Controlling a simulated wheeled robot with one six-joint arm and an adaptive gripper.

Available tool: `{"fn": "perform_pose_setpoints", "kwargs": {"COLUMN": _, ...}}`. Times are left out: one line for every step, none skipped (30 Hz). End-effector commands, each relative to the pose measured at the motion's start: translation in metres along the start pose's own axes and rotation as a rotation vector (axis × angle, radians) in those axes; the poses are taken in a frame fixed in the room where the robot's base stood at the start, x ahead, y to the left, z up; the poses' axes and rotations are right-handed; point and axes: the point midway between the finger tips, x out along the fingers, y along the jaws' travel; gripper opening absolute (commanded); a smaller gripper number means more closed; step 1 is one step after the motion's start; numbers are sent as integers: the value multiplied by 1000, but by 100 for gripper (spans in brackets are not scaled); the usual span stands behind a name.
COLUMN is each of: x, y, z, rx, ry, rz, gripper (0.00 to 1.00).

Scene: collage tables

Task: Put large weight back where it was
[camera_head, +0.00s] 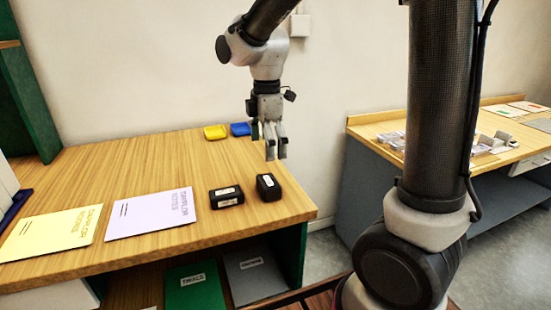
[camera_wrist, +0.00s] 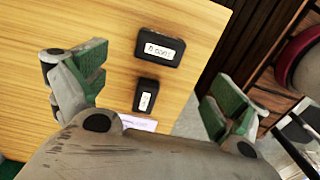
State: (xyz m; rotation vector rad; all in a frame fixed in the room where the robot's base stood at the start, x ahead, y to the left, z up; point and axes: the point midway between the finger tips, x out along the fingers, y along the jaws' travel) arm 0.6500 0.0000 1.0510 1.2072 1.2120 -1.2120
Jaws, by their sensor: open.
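Two black block-shaped weights with white labels lie on the wooden table. The right one (camera_head: 268,187), near the table's right end, looks the larger in the wrist view (camera_wrist: 173,40). The left one (camera_head: 226,197) looks smaller in the wrist view (camera_wrist: 149,85). They lie apart, turned different ways. The label text is too small to read surely. My gripper (camera_head: 276,153) is above and behind the right weight, pointing down. Its green-padded fingers (camera_wrist: 165,82) are open wide and empty. Neither finger touches a weight.
A lavender sheet (camera_head: 150,214) and a yellow sheet (camera_head: 50,234) lie left of the weights. Yellow (camera_head: 215,132) and blue (camera_head: 240,129) trays stand at the table's back. Green and grey items sit on the shelf below. A second table (camera_head: 372,128) stands right.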

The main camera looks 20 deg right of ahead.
Motion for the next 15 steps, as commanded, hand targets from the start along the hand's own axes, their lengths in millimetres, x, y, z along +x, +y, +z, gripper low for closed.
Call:
{"fn": "perform_pose_setpoints", "kwargs": {"x": -2, "y": 0, "z": 0, "rx": 0, "ry": 0, "rz": 1, "gripper": 97}}
{"fn": "perform_pose_setpoints", "kwargs": {"x": -3, "y": 0, "z": 0, "rx": 0, "ry": 0, "rz": 1, "gripper": 97}}
{"fn": "perform_pose_setpoints", "kwargs": {"x": -4, "y": 0, "z": 0, "rx": 2, "ry": 0, "rz": 1, "gripper": 97}}
{"fn": "perform_pose_setpoints", "kwargs": {"x": -5, "y": -1, "z": 1, "rx": 8, "ry": 1, "rz": 3, "gripper": 97}}
{"fn": "perform_pose_setpoints", "kwargs": {"x": -6, "y": -2, "z": 3, "rx": 21, "ry": 2, "rz": 6, "gripper": 97}}
{"fn": "perform_pose_setpoints", "kwargs": {"x": -10, "y": -5, "z": 8, "rx": 52, "ry": 6, "rz": 14, "gripper": 97}}
{"fn": "perform_pose_setpoints", "kwargs": {"x": -15, "y": -9, "z": 13, "rx": 89, "ry": 10, "rz": 24, "gripper": 97}}
{"fn": "perform_pose_setpoints", "kwargs": {"x": -20, "y": -14, "z": 20, "rx": 138, "ry": 15, "rz": 35, "gripper": 97}}
{"fn": "perform_pose_setpoints", "kwargs": {"x": -29, "y": -23, "z": 31, "rx": 221, "ry": 26, "rz": 56, "gripper": 97}}
{"fn": "perform_pose_setpoints", "kwargs": {"x": -35, "y": -31, "z": 41, "rx": 296, "ry": 35, "rz": 72, "gripper": 97}}
{"fn": "perform_pose_setpoints", "kwargs": {"x": -42, "y": -41, "z": 51, "rx": 379, "ry": 46, "rz": 91, "gripper": 97}}
{"fn": "perform_pose_setpoints", "kwargs": {"x": -51, "y": -55, "z": 66, "rx": 499, "ry": 64, "rz": 116, "gripper": 97}}
{"fn": "perform_pose_setpoints", "kwargs": {"x": -57, "y": -67, "z": 76, "rx": 595, "ry": 79, "rz": 136, "gripper": 97}}
{"fn": "perform_pose_setpoints", "kwargs": {"x": -62, "y": -79, "z": 86, "rx": 690, "ry": 95, "rz": 154, "gripper": 97}}
{"fn": "perform_pose_setpoints", "kwargs": {"x": -66, "y": -96, "z": 98, "rx": 814, "ry": 118, "rz": 177, "gripper": 97}}
